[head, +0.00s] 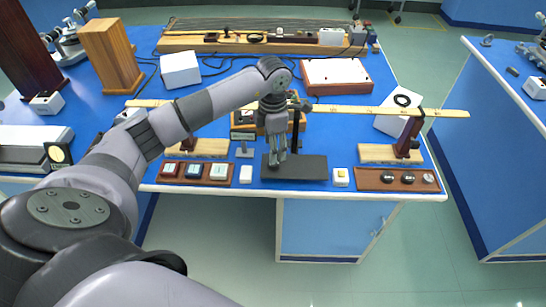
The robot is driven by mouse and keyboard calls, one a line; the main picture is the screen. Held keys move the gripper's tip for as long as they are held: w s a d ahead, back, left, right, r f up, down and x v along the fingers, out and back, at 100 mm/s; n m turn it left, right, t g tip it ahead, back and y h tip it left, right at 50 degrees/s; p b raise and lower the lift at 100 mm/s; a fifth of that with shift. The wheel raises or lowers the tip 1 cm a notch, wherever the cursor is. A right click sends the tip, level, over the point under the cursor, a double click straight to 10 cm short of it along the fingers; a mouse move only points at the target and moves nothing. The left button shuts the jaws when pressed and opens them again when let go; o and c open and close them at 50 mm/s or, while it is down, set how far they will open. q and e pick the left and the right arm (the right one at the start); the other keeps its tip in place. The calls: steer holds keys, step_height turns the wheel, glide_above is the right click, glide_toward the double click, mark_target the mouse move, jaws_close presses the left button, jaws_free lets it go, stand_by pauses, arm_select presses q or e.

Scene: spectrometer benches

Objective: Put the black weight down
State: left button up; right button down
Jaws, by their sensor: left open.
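My left gripper (278,160) points down just over the black base plate (310,169) near the bench's front edge. Its jaws are open, with nothing clearly visible between them. Two dark round pieces, which look like black weights (391,178), sit in the brown tray (365,179) at the front right, beside a silver round one (428,178). I cannot tell which is the task's black weight. Another brown tray (232,174) at the front left holds several small labelled blocks. My right gripper is not in view.
A long yellow ruler beam (350,108) spans the bench behind the gripper, with wooden-based supports (380,153) at both sides. A dark upright post (296,130) stands close to the gripper. Small white blocks (341,177) flank the plate. A red-sided white box (335,74) stands behind.

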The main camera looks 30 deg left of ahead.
arm_select(q)
step_height(320, 180, up, 7)
steer(key=b, duration=0.1)
steer(key=shift+f, duration=0.15)
stand_by(0.4)
